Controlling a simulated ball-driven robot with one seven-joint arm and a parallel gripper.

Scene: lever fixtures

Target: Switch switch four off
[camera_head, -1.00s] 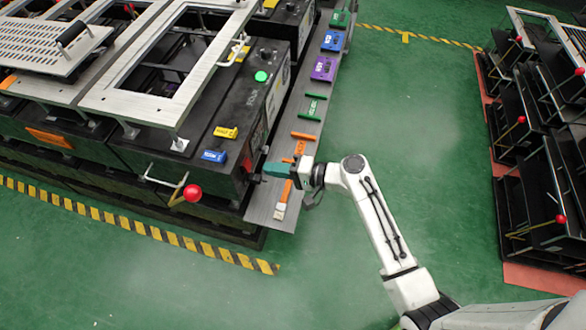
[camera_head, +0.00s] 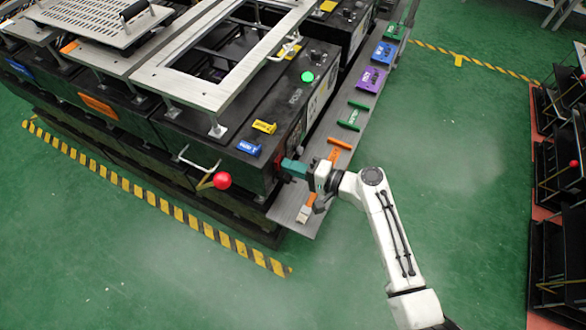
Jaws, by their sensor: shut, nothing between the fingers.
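A blue lever (camera_head: 249,147) and a yellow lever (camera_head: 264,127) sit on the cabinet top, left of my gripper. Orange handles (camera_head: 339,144) and green handles (camera_head: 348,125) lie along a grey side shelf (camera_head: 305,190), with the purple block (camera_head: 371,79) and blue block (camera_head: 384,53) farther back. Labels are too small to read, so I cannot tell which is switch four.
A red ball on a lever (camera_head: 222,180) sticks out from the cabinet's front. A green button (camera_head: 307,76) is on its top. Yellow-black floor tape (camera_head: 150,200) runs along the front. Black racks (camera_head: 560,160) stand at the right. Open green floor (camera_head: 450,150) lies between.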

